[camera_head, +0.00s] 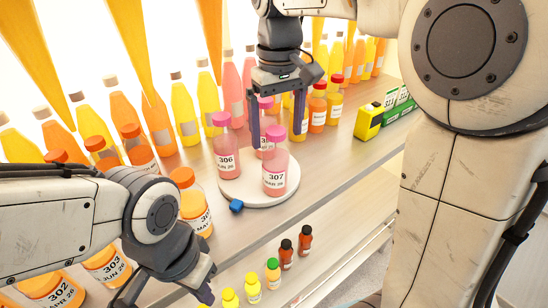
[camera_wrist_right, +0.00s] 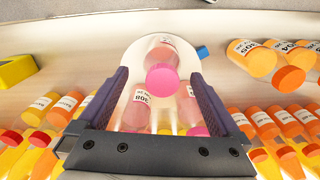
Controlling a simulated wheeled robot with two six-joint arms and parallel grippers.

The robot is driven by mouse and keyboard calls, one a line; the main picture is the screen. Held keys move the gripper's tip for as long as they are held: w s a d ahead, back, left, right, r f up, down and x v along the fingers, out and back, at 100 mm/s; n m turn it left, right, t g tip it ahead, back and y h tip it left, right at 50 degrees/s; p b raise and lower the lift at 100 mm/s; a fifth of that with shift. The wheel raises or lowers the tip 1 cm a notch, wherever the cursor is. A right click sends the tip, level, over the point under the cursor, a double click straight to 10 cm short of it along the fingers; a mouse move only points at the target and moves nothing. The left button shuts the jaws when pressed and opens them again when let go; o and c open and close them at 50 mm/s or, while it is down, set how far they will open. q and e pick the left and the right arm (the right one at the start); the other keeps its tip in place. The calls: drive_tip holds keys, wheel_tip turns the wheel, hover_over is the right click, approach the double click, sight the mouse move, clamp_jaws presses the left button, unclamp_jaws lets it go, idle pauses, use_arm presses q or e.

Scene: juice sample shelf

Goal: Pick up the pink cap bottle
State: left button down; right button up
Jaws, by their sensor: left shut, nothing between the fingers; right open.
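Three bottles with pink caps and pink juice stand on a round white disc (camera_head: 250,200). Bottle 307 (camera_head: 275,177) is at the front, bottle 306 (camera_head: 226,160) to its left, and bottle 308 (camera_wrist_right: 136,116) behind, partly hidden in the head view. My right gripper (camera_head: 277,138) is open above the disc, fingers pointing down. In the right wrist view, the front bottle's pink cap (camera_wrist_right: 162,77) lies between the open fingertips (camera_wrist_right: 160,75); contact cannot be told. My left gripper (camera_head: 207,294) is shut and empty, low at the bottom edge, away from these bottles.
Orange-capped bottles (camera_head: 190,205) crowd the left of the shelf. Red-capped bottles (camera_head: 317,108) and a yellow box (camera_head: 369,122) stand to the right. A blue piece (camera_head: 236,206) sits at the disc's front edge. Small bottles (camera_head: 273,273) stand on a lower level. Bare shelf lies right of the disc.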

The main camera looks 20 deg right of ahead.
sight(276, 156)
drive_tip(key=shift+a+f, duration=0.25)
drive_tip(key=shift+f, duration=0.7)
wheel_tip(276, 156, down, 4)
drive_tip(key=shift+f+p, duration=0.2)
drive_tip(key=shift+p, duration=0.8)
drive_tip(key=shift+f, duration=0.3)
clamp_jaws()
drive_tip(key=shift+d, duration=0.1)
